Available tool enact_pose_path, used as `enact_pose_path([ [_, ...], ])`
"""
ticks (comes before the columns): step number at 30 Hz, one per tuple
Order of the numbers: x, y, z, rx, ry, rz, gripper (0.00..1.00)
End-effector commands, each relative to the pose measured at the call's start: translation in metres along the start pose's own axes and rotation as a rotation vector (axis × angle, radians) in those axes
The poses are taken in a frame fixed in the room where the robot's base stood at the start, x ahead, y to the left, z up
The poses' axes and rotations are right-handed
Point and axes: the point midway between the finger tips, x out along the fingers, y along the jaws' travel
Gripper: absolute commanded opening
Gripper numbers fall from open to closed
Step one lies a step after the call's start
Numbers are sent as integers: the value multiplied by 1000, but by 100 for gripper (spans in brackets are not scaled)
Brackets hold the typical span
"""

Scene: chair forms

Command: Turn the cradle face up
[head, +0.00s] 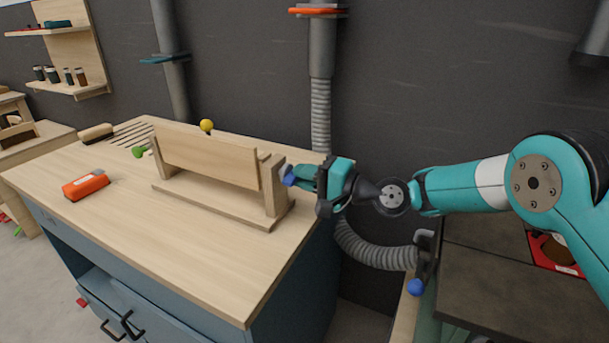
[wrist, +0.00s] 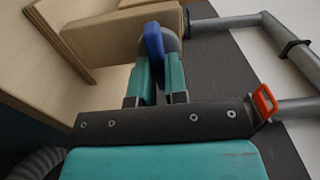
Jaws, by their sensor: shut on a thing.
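The cradle (head: 208,159) is a pale wooden panel held near upright on edge between the posts of a wooden stand (head: 215,208) on the workbench. Its plain flat side shows toward my head camera; its other side is hidden. A blue handle (head: 289,176) sticks out at the right post, and it also shows in the wrist view (wrist: 153,42) in front of a grey round part. My gripper (head: 300,178) is at the right end of the stand, shut on the blue handle. In the wrist view its teal fingers (wrist: 157,75) lie around the handle.
The workbench (head: 150,240) also bears an orange box (head: 86,185), a brush (head: 96,132), a green ball (head: 138,152) and a yellow ball (head: 206,125). Grey ducting (head: 321,100) runs down the wall behind. The bench's front is clear.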

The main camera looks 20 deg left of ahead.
Motion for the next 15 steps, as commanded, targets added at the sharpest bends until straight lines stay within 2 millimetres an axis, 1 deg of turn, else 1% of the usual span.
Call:
enact_pose_path([
  [15, 0, 1, -1, 47, 2, 0, 0],
])
